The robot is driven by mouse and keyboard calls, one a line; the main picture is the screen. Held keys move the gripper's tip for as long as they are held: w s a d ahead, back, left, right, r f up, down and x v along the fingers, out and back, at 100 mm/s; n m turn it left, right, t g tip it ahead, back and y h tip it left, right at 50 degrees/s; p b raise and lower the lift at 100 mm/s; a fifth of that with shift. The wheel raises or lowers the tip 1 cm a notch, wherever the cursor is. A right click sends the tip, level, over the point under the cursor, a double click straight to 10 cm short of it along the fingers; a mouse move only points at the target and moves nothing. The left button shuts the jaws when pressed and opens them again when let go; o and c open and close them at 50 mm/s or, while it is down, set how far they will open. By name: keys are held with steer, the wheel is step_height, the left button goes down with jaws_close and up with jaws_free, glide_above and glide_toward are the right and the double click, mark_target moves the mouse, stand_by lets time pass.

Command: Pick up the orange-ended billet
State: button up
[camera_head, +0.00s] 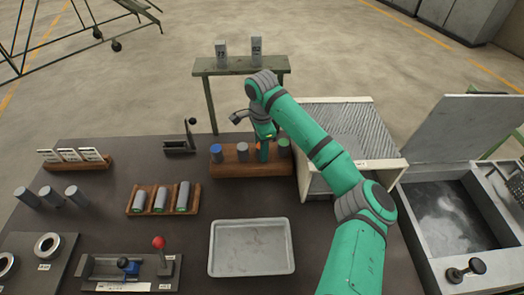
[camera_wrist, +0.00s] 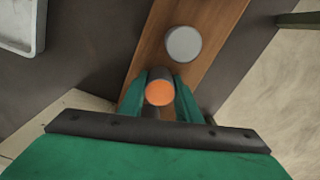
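The orange-ended billet (camera_wrist: 160,92) stands upright with its orange end facing the wrist camera. In the head view my gripper hides most of it, and a bit of orange (camera_head: 258,147) shows beside the fingers. My gripper (camera_wrist: 160,97) points down over it, with one green finger on each side, close to the billet. I see no clear gap, but cannot tell whether the fingers press on it. In the head view my gripper (camera_head: 263,150) is at the wooden rack (camera_head: 250,170), between the grey-ended billet (camera_head: 242,149) and the green-ended billet (camera_head: 284,146).
A blue-ended billet (camera_head: 216,152) stands at the rack's left end. A pale open-fronted box (camera_head: 378,167) is close on the right. An empty metal tray (camera_head: 250,272) lies in front. A small rack of lying billets (camera_head: 140,202) is to the left. A green stand (camera_head: 240,66) rises behind.

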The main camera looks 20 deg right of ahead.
jaws_close()
steer(key=shift+r, duration=0.1)
